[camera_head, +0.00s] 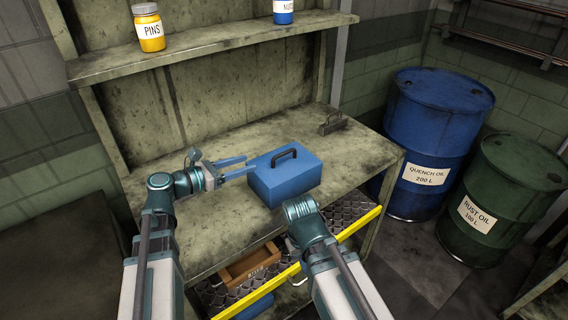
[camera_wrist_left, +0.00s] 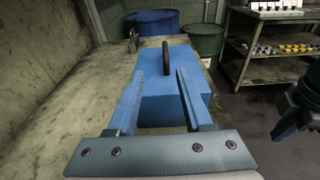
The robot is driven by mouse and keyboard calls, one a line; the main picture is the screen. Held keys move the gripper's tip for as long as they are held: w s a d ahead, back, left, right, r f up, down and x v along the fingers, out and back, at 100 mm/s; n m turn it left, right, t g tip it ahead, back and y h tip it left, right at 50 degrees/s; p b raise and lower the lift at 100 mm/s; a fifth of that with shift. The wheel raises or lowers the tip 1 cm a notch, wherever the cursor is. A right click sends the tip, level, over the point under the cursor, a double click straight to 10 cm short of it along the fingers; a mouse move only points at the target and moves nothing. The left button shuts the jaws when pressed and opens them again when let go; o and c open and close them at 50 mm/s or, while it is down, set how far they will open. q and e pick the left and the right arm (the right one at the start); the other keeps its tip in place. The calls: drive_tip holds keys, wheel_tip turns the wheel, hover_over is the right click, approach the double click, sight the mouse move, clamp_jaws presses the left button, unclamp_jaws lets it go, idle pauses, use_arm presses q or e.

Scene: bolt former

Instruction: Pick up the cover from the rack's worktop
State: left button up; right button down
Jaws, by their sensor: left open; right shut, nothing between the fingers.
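The cover (camera_head: 286,178) is a blue box-like piece with a dark handle on top. It sits on the rack's worktop (camera_head: 225,215) near the front edge. My left gripper (camera_head: 250,165) is open and empty at the cover's left side in the head view. In the left wrist view its blue fingers (camera_wrist_left: 160,74) point along the cover (camera_wrist_left: 205,75), and the handle shows just beyond the fingertips, between them. I cannot tell whether the fingers touch the cover. My right arm comes in at the front, before the cover; its gripper fingers are hidden.
A small dark block with a handle (camera_head: 332,123) lies at the back right of the worktop. A yellow-edged drawer (camera_head: 350,226) stands out below the front. Blue (camera_head: 437,130) and green (camera_head: 508,195) drums stand at the right. The worktop left of the cover is clear.

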use_arm(q)
drive_tip(key=b, duration=0.1)
approach(291, 151)
drive_tip(key=w, duration=0.1)
drive_tip(key=w+d+f, duration=0.1)
drive_tip(key=shift+w+d, duration=0.1)
drive_tip(key=shift+w, duration=0.2)
drive_tip(key=shift+d, duration=0.15)
drive_tip(key=x, duration=0.2)
drive_tip(key=b+x, duration=0.1)
drive_tip(key=x, duration=0.2)
drive_tip(key=shift+s+d, duration=0.2)
drive_tip(key=shift+d, duration=0.05)
drive_tip(key=shift+c, duration=0.2)
clamp_jaws()
idle(0.9)
